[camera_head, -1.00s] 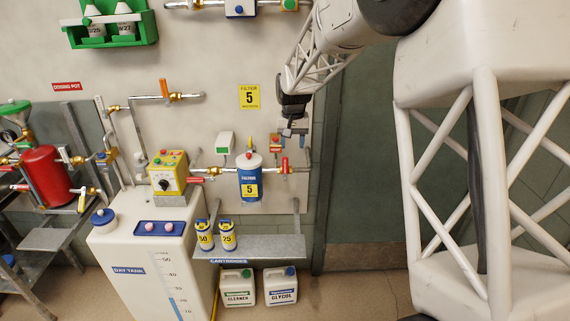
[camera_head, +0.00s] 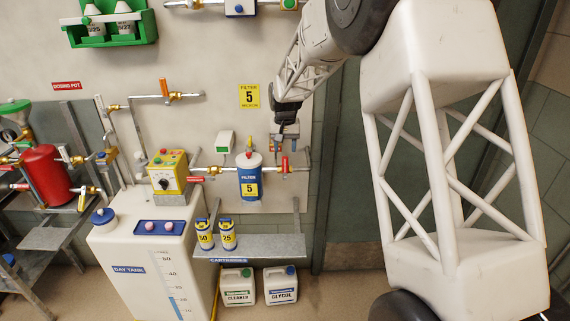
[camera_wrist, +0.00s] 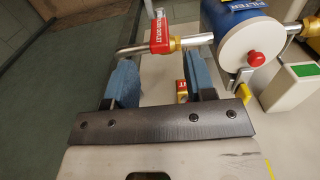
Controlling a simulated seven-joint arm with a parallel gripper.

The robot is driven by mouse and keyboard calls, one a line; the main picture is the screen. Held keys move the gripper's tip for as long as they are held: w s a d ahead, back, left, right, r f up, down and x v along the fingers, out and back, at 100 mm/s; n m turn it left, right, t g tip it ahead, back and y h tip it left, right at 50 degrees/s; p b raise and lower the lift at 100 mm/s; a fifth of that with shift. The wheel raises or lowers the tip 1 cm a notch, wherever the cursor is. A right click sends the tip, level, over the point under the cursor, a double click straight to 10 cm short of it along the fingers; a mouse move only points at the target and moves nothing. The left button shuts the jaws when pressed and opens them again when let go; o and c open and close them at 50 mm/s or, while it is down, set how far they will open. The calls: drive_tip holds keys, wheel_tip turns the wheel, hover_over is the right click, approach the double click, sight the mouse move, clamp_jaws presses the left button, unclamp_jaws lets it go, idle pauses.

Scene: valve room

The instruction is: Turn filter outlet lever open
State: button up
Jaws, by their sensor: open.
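The filter outlet lever (camera_head: 285,164) is red and stands upright, crosswise to the horizontal pipe right of the filter. In the wrist view this lever (camera_wrist: 161,34) shows its label and lies across the metal pipe, beyond the fingertips. The blue and white filter housing (camera_head: 250,178) is beside it; it also shows in the wrist view (camera_wrist: 240,40). My gripper (camera_head: 284,134) is above the lever in the head view. In the wrist view my gripper (camera_wrist: 162,78) is open, its blue pads apart, with the lever ahead and nothing held.
A red lever (camera_head: 195,179) is on the filter's left side. A white box with a green top (camera_head: 225,143) hangs at its upper left. Below are a shelf (camera_head: 270,246) with cartridges and two jugs (camera_head: 280,285) on the floor. A dark green panel is at right.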

sight(285, 172)
drive_tip(key=shift+f, duration=3.5)
clamp_jaws()
